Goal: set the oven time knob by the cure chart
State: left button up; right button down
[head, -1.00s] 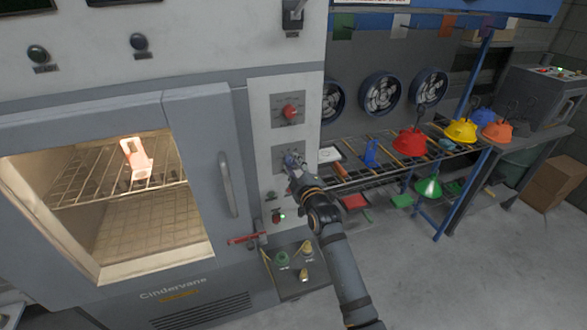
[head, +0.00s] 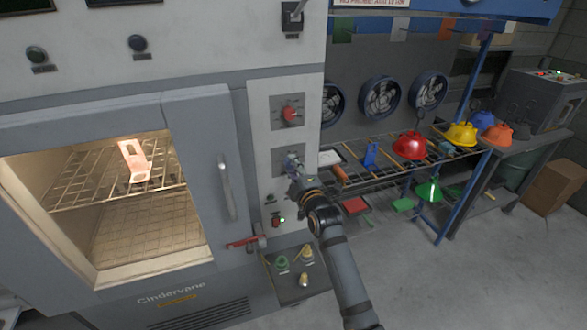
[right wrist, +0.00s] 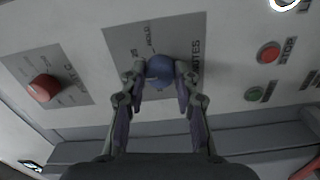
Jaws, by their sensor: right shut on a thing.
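The oven (head: 190,110) stands at the left with its control panel (head: 262,110) on its right side. The time knob is blue and shows in the right wrist view (right wrist: 159,67) on a grey plate marked "MINUTES" and "HOLD". My right gripper (right wrist: 160,82) is shut on this knob, one finger on each side. I cannot make out a cure chart. My left gripper is not in view.
A red stop button (right wrist: 268,52) and a green button (right wrist: 254,94) lie beside the time knob's plate. A door handle (head: 227,185) stands out left of the panel. A rack (head: 385,172) with coloured hoods, including a red hood (head: 410,146), stands right of my arm.

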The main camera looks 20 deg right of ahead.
jog(key=c, duration=1)
grip_release()
jog(key=s, duration=1.2)
jog(key=shift+d, duration=0.15)
jog(key=shift+f, duration=0.15)
